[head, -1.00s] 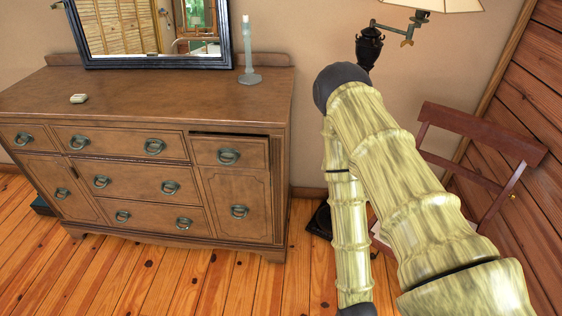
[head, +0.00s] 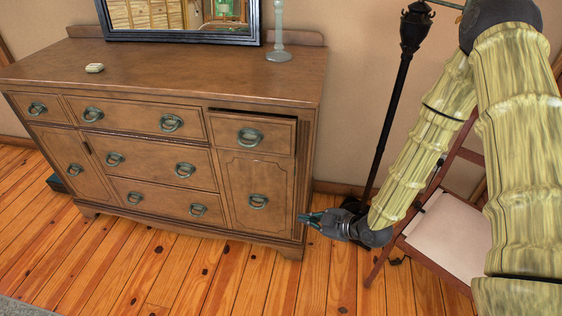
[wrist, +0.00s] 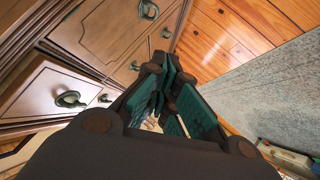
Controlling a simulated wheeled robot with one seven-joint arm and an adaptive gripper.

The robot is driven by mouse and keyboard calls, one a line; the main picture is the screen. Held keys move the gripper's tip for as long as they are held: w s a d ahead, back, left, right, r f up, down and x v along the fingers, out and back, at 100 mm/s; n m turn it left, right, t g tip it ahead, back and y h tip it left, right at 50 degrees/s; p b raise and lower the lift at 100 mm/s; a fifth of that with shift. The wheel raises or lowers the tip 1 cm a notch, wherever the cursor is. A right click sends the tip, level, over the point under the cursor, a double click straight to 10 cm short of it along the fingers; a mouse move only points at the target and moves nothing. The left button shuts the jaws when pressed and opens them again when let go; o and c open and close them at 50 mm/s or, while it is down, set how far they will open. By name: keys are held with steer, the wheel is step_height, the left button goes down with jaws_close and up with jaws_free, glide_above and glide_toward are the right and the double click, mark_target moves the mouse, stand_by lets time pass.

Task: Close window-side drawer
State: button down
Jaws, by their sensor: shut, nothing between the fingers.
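A brown wooden dresser (head: 170,85) stands against the wall. Its top right drawer (head: 228,126) is pulled out a little, with a dark gap above its front. It has a round green ring handle (head: 250,137). The other drawers look flush. My gripper (head: 304,218) is shut and empty, low beside the dresser's front right corner, below and to the right of the open drawer. It does not visibly touch the drawer. In the wrist view the teal fingers (wrist: 172,88) are together, and dresser fronts with ring handles (wrist: 70,99) fill the left.
A mirror (head: 180,38), a candlestick (head: 278,40) and a small pale object (head: 95,68) are on the dresser top. A black lamp stand (head: 400,90) and a wooden chair (head: 440,235) stand to the right, close to my arm. Plank floor in front is clear.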

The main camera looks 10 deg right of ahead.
mark_target(286, 143)
steer(key=w+d+r+n+t+y+b, duration=0.1)
steer(key=w+r+n+y+b, duration=0.55)
steer(key=r+n, duration=0.75)
steer(key=shift+y, duration=0.25)
steer(key=w+a, duration=0.2)
steer(key=w, duration=0.1)
steer(key=w+a, duration=0.3)
steer(key=w+a+p, duration=0.1)
steer(key=w+a, duration=0.1)
steer(key=w, duration=0.1)
steer(key=shift+w+a+r, duration=0.1)
steer(key=shift+w+a, duration=0.05)
steer(key=shift+w, duration=0.65)
steer(key=w, duration=0.1)
steer(key=w+d+b, duration=0.1)
steer(key=w, duration=0.1)
steer(key=shift+w+d, duration=0.15)
steer(key=shift+w, duration=0.1)
steer(key=shift+d+r, duration=0.1)
